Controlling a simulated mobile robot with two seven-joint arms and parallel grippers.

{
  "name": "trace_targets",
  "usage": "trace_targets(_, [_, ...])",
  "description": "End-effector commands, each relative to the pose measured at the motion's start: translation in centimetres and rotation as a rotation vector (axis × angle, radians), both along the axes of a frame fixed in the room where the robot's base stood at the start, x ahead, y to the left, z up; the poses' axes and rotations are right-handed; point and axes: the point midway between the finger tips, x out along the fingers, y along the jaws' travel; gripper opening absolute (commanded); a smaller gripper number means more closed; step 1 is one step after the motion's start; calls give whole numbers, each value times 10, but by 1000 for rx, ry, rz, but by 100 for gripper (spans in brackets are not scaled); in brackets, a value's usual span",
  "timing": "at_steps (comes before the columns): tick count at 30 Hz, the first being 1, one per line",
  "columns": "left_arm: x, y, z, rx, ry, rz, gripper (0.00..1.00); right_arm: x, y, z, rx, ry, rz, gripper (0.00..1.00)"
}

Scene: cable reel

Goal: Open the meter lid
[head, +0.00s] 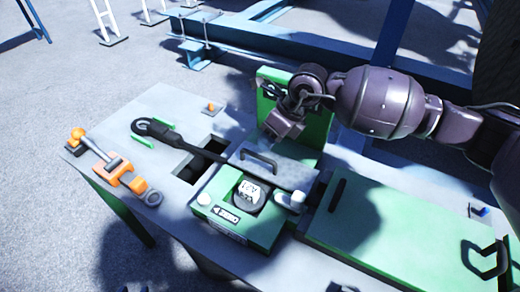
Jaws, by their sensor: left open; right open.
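A green meter box (228,222) with a round dark-and-white dial (249,194) sits near the middle of the table in the head view. The dial face shows uncovered. A grey panel with a black bar handle (261,158) lies just behind the dial; I take it for the meter lid, but its hinge and exact angle are unclear. My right gripper (284,126) is open, above and behind this panel, in front of an upright green plate (267,89). It appears apart from the handle, with nothing visible in it. My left gripper is not in view.
A black ring-ended lever (176,139) reaches across a square opening (200,164) left of the box. Orange clamp-like hardware (121,170) lies at the table's left edge. A large green cover (400,236) with black handles lies to the right. Blue beams stand behind.

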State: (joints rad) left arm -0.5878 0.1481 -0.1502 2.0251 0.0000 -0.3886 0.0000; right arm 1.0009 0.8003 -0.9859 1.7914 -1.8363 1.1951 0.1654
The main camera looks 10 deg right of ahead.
Motion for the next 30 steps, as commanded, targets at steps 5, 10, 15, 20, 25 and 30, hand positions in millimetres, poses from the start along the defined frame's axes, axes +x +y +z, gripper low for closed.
trace_targets(5, [4, -1, 1, -1, -10, -3, 43, 2, 13, -30, 1, 4, 1, 40])
trace_targets(10, [6, -2, 1, -1, -13, -5, 43, 3, 21, -47, 1, 3, 1, 40])
trace_targets(15, [6, -2, 0, -1, -11, -5, 43, 4, 24, -53, 0, 1, 1, 40])
trace_targets(20, [6, -2, 0, -1, -11, -5, 43, 4, 25, -54, 0, 0, 1, 40])
trace_targets(25, [7, -2, 0, -2, -12, -4, 43, 4, 25, -54, 0, 0, 1, 34])
trace_targets(30, [7, -3, 0, -3, -13, -3, 43, 4, 25, -54, 1, 0, 1, 8])
